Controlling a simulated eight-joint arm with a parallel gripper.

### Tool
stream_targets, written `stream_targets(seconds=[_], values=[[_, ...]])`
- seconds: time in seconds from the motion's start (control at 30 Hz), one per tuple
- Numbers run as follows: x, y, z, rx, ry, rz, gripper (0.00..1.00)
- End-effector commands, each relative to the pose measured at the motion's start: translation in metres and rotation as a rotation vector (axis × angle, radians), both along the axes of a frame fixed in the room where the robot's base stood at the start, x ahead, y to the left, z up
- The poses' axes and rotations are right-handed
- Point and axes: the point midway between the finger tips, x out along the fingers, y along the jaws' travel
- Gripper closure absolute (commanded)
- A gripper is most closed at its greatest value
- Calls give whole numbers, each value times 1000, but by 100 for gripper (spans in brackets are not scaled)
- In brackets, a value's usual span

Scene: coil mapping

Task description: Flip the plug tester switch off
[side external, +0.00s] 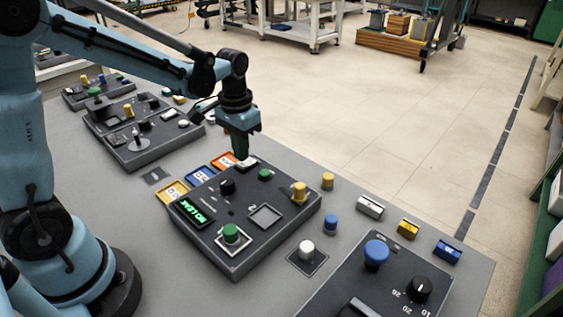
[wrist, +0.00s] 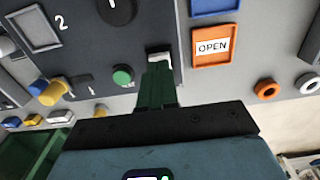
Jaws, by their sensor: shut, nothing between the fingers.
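My gripper (side external: 241,155) points down over the back edge of the middle dark panel (side external: 283,223). Its green fingers are together and hold nothing. In the wrist view the fingertips (wrist: 158,68) are right at a small white switch-like part (wrist: 158,54) on the panel's edge. The same pale part (side external: 248,162) shows beside the fingertips in the side view. The fingers hide some of it, and I cannot tell its position or whether they touch it. No label naming the plug tester is readable.
The panel carries a black knob (side external: 227,187), green buttons, a yellow knob (side external: 299,191) and a lit green display (side external: 190,212). An orange OPEN tag (wrist: 213,46) lies beside it. Another panel (side external: 386,281) with a blue button stands in front. Other panels stand behind left.

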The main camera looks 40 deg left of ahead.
Motion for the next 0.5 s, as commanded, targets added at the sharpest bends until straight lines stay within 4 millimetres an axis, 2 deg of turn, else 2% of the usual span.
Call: stream_targets(seconds=[0.5], values=[[0, 0, -7, 0, 0, 0, 100]])
